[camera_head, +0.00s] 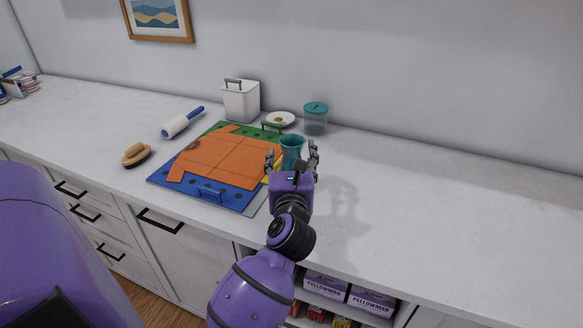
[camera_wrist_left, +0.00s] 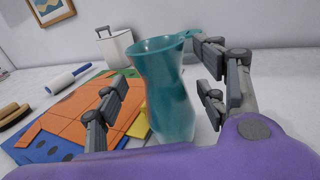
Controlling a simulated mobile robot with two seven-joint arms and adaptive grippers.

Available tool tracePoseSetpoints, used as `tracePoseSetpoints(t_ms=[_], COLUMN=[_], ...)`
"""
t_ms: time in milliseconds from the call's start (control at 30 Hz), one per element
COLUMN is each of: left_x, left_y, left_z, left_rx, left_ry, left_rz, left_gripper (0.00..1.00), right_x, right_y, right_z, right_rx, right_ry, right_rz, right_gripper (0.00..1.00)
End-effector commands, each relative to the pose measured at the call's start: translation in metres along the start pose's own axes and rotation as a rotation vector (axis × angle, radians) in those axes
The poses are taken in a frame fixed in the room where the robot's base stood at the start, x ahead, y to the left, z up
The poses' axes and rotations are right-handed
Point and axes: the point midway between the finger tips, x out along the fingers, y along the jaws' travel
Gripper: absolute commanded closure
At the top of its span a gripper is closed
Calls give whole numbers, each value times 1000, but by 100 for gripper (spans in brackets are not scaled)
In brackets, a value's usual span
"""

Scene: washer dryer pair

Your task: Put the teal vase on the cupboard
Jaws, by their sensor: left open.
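The teal vase (camera_head: 291,149) stands upright on the white cupboard top (camera_head: 440,205), at the right edge of a folding board. In the left wrist view the vase (camera_wrist_left: 165,90) is large, with a wide rim and a narrower waist. My left gripper (camera_head: 292,158) is open, with one finger on each side of the vase. In the left wrist view gaps show between the vase and both fingers of the gripper (camera_wrist_left: 162,92). The vase's lower part is hidden behind the gripper in the head view. My right gripper is not in view.
An orange shirt (camera_head: 225,155) lies on the blue and green board (camera_head: 165,180) to the left. Behind are a white bin (camera_head: 241,102), a small plate (camera_head: 281,118) and a teal-lidded container (camera_head: 315,119). A brush (camera_head: 136,154) and lint roller (camera_head: 182,122) lie left. The right side is clear.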

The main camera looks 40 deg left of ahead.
Motion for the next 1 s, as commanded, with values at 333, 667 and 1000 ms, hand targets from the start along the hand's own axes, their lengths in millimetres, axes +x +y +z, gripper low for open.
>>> tracePoseSetpoints(t_ms=[333,667,1000], left_x=[21,21,21], left_y=[-1,0,-1], left_z=[0,0,1], left_rx=[-1,0,0], left_ry=[-1,-1,-3], left_rz=[-2,-1,-1], left_gripper=[35,68,100], right_x=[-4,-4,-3], right_y=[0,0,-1], right_z=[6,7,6], right_rx=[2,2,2], right_ry=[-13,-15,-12], right_rz=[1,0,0], right_gripper=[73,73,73])
